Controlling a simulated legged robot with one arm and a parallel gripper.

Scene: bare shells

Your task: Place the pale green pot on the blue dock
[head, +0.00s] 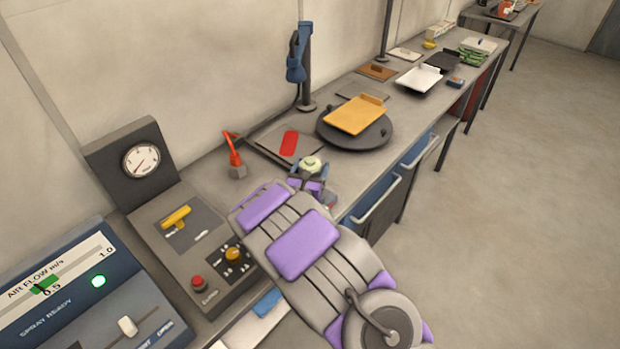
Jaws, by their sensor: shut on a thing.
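The pale green pot (312,163) is small in the head view, at the far end of my arm. My gripper (311,174) is shut on it, above the near part of the workbench. The jaws and my arm hide the pot's lower part. I cannot tell for sure whether this is the blue dock.
A dark round turntable (372,138) carrying a yellow tray (356,115) stands right of the pot. A red pad (289,143) lies on a grey plate behind it. An orange tool (234,152) stands left. A control box (200,250) and gauge (141,161) are nearer. Open floor lies right.

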